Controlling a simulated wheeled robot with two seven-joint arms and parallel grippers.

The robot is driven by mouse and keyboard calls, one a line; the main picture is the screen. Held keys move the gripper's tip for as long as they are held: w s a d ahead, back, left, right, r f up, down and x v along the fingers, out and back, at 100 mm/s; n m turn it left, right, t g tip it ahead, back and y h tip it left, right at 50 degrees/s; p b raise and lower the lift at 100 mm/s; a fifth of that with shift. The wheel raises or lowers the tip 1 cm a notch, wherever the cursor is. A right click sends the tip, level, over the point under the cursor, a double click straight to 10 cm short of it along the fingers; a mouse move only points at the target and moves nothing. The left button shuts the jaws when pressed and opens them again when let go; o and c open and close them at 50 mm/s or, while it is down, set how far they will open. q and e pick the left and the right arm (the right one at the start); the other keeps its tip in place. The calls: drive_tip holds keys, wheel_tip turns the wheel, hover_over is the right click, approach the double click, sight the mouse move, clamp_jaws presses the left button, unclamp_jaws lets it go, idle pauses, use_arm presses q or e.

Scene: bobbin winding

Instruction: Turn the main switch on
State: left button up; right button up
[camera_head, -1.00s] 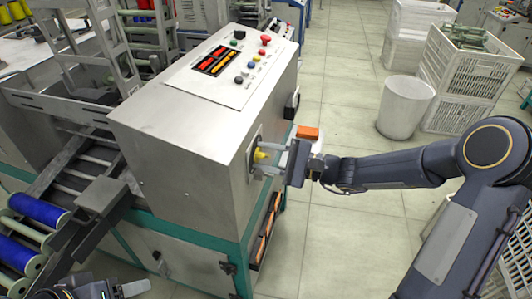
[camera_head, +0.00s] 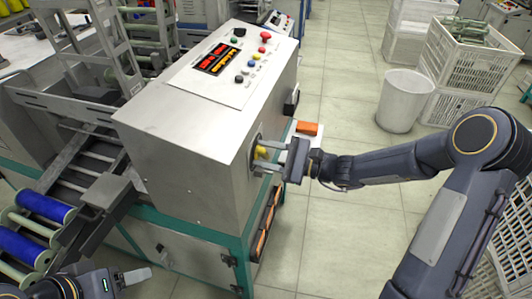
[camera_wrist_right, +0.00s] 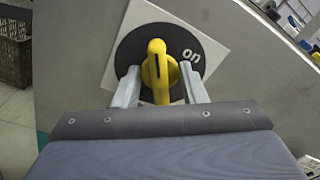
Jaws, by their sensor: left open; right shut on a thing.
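The main switch is a yellow handle (camera_wrist_right: 157,72) on a round black dial (camera_wrist_right: 190,48), set in the side of the grey metal machine cabinet (camera_head: 190,150). In the right wrist view the handle stands near upright, and the white "on" mark lies to the upper right of it. The handle also shows in the head view (camera_head: 261,152). My right gripper (camera_wrist_right: 160,88) is shut on the handle, one finger on each side. My left gripper (camera_head: 138,277) is open at the lower left of the head view, beside the machine's lower front and away from the switch.
A control panel (camera_head: 238,65) with buttons and lit displays tops the cabinet. Blue bobbins (camera_head: 45,207) lie at the left. A white bin (camera_head: 405,103) and stacked white crates (camera_head: 463,75) stand on the right. The tiled floor (camera_head: 340,70) between is clear.

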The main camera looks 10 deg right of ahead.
drive_tip(key=shift+m+p, duration=1.2)
drive_tip(key=shift+p, duration=0.1)
drive_tip(key=shift+m+p, duration=0.55)
drive_tip(key=shift+m, duration=0.05)
drive_tip(key=o, duration=1.6)
drive_tip(key=shift+c, duration=0.2)
drive_tip(key=shift+d, duration=0.1)
drive_tip(key=p+v, duration=0.1)
drive_tip(key=v, duration=0.8)
drive_tip(key=shift+s+r, duration=0.1)
